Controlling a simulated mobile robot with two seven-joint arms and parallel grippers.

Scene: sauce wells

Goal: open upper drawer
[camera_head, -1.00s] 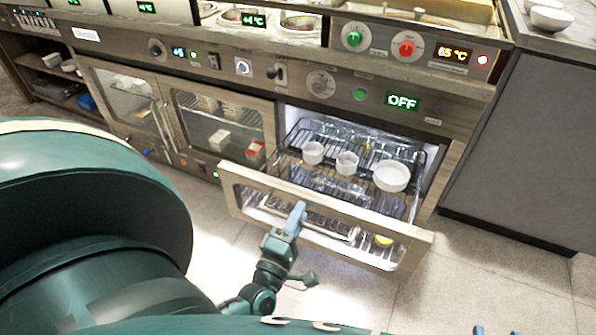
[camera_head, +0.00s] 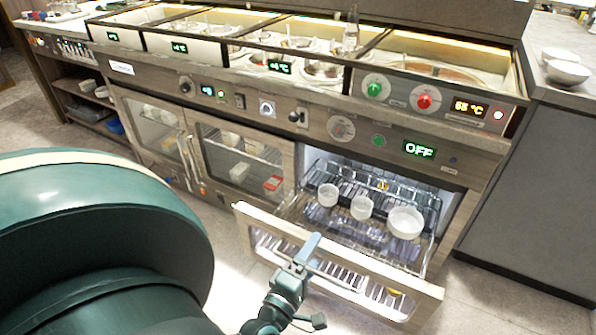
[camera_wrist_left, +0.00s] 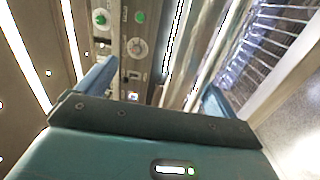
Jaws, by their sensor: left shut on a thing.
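The upper drawer (camera_head: 418,286) stands pulled out of the lit cabinet at the right of the head view. Its front is a pale wooden frame around a clear window. My left gripper (camera_head: 311,246) is at the drawer front, left of its middle, and is shut on it. Its fingers hide the exact grip. In the left wrist view the gripper (camera_wrist_left: 158,88) has its fingers apart on either side of the drawer's front part. Inside the drawer, a wire rack holds two small white cups (camera_head: 328,195) (camera_head: 361,207) and a wider white bowl (camera_head: 405,222). My right gripper is not in view.
A control panel with an OFF display (camera_head: 419,149) is above the drawer. Closed glass doors (camera_head: 240,158) are to its left. Sauce wells (camera_head: 323,69) line the counter top. A grey cabinet side (camera_head: 530,190) stands at the right, with open floor between it and the drawer.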

